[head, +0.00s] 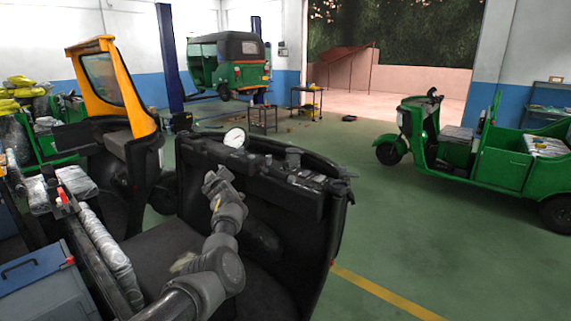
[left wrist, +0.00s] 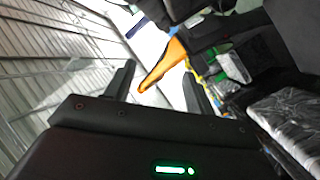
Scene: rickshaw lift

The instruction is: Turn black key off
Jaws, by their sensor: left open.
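My left arm reaches up from the bottom of the head view over the dark cab floor. Its end, with my left gripper (head: 214,180), is in front of the black dashboard (head: 265,185), below a round white gauge (head: 235,138). I cannot tell from this view whether it touches the dashboard. In the left wrist view my left gripper (left wrist: 160,90) has two dark fingers standing apart, with nothing held between them. I cannot make out the black key in either view; it is too small or hidden. My right gripper is not in view.
An orange-framed cab part (head: 110,85) stands left of the dashboard. A blue-grey toolbox (head: 38,285) is at the lower left. A green three-wheeler (head: 500,160) stands at the right, and another (head: 230,62) is at the back. Green floor (head: 420,230) is open right of the dashboard.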

